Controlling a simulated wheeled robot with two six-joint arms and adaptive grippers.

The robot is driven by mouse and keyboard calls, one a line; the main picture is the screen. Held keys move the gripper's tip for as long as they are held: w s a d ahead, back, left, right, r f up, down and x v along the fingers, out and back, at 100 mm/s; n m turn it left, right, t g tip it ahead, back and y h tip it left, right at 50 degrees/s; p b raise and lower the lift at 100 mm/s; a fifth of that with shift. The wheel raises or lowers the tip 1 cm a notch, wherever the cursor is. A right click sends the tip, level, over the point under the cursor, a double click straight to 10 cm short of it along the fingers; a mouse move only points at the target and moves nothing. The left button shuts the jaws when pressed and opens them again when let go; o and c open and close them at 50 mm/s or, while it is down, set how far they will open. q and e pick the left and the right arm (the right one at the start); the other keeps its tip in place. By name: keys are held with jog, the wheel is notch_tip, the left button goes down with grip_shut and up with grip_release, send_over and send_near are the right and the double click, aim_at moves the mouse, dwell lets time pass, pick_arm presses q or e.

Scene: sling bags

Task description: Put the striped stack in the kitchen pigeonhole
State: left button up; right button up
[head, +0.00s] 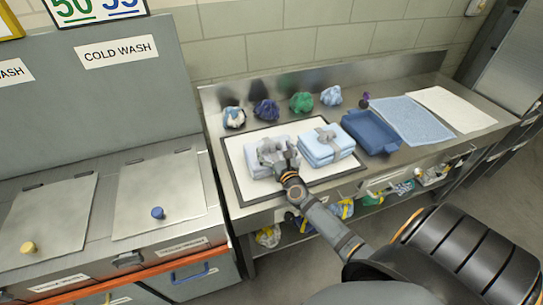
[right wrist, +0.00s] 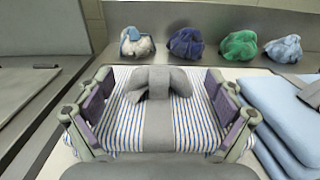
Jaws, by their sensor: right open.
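The striped stack (right wrist: 135,125) is white with blue stripes. A grey band with a knot or handle on top is around it. In the head view the stack (head: 253,163) lies on the left part of a white, dark-edged mat (head: 232,137), partly hidden by my right gripper (head: 279,153). In the right wrist view my right gripper (right wrist: 158,100) is open, its fingers on either side of the stack; I cannot tell whether they touch it. My left gripper is not in view. I see no pigeonhole marked kitchen.
A light-blue stack with a grey band (head: 318,150) stands close to the right. A blue tray (head: 371,132) and flat cloths (head: 415,120) lie farther right. Several crumpled cloths (head: 302,102) line the back. Left are cold-wash lids (head: 160,190).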

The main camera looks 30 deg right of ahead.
jog(key=x, duration=0.3)
jog(key=shift+a+f, duration=0.1)
jog(key=shift+f, duration=0.1)
jog(key=shift+s, duration=0.1)
jog(key=shift+c, duration=0.2)
jog(key=shift+r, duration=0.1)
jog(key=shift+c, duration=1.2)
jog(key=c, duration=1.4)
jog(key=shift+c, duration=1.2)
jog(key=shift+r, duration=0.15)
